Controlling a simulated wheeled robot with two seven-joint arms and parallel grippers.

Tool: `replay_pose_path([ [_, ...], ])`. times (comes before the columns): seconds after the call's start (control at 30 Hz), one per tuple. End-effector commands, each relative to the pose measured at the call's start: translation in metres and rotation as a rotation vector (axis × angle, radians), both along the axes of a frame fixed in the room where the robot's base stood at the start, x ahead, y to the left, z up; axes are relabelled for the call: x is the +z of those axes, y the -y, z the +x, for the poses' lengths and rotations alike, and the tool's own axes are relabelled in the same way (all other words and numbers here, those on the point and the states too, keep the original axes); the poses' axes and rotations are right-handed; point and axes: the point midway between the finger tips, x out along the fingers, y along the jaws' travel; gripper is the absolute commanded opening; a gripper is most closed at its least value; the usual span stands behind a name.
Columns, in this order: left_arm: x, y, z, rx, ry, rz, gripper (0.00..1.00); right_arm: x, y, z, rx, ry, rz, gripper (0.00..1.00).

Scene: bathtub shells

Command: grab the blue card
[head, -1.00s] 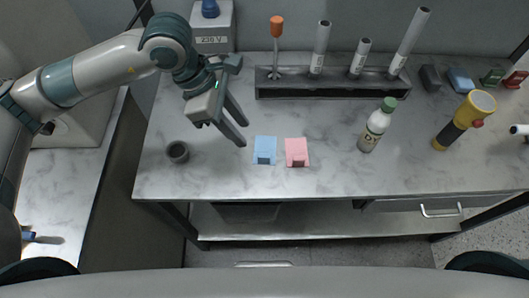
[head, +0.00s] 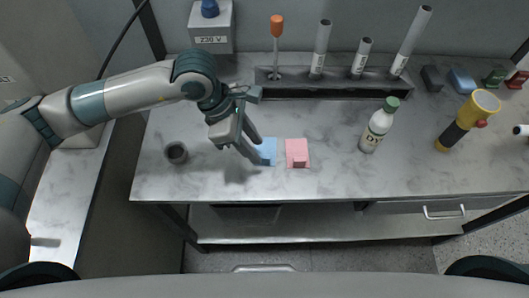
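The blue card (head: 269,152) lies flat on the marble-topped table, left of a pink card (head: 297,153). A small raised block on the blue card is partly hidden now. My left gripper (head: 259,153) comes in from the left with its two fingers apart and nothing seen between them. Its fingertips overlap the left part of the blue card in the picture. I cannot tell whether they touch it. My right gripper is not in view.
A green-capped bottle (head: 376,128) and a yellow-and-black flashlight (head: 465,120) stand to the right. A dark rack (head: 330,89) holds tubes and an orange-handled tool behind. The table's front strip is clear.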

Motion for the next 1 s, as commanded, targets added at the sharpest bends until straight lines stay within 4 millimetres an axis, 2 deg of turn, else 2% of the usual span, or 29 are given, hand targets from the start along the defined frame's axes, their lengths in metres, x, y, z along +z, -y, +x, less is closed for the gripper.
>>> replay_pose_path([
  [0.3,-0.036,0.014,0.000,0.000,-0.002,0.000,0.33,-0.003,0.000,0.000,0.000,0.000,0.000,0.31],
  [0.4,-0.042,0.017,0.000,0.000,-0.002,-0.001,0.33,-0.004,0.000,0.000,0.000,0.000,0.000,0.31],
  [0.9,-0.044,0.018,0.000,0.001,-0.001,0.000,0.33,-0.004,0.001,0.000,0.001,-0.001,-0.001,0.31],
  [0.93,-0.044,0.018,0.000,0.001,-0.001,0.000,0.30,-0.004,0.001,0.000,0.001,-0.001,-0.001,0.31],
  [1.0,-0.043,0.018,0.000,0.001,-0.001,0.000,0.14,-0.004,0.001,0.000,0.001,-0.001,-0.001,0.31],
])
